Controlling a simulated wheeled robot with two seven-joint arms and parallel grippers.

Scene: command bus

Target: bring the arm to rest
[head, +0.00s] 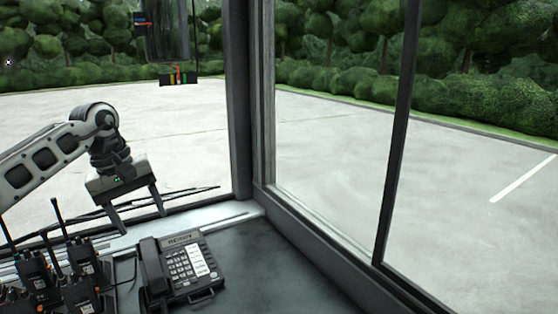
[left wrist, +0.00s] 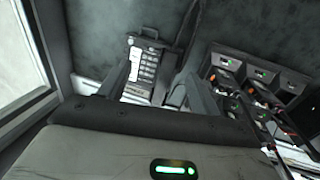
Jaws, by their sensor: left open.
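My left arm comes in from the left in the head view. Its gripper (head: 138,213) is open and empty, with its two fingers apart and pointing down. It hangs above the back edge of the desk, behind the telephone and the radios. In the left wrist view, its fingers (left wrist: 158,84) reach out on both sides of the telephone (left wrist: 143,68), with no visible grip on it. My right gripper is not in view.
A black desk telephone (head: 182,268) stands on the dark desk (head: 262,270). Several handheld radios (head: 82,262) with upright antennas stand to its left. Window frames (head: 397,140) and glass bound the desk behind and at right. A dark device (head: 167,30) hangs above. The desk right of the telephone is clear.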

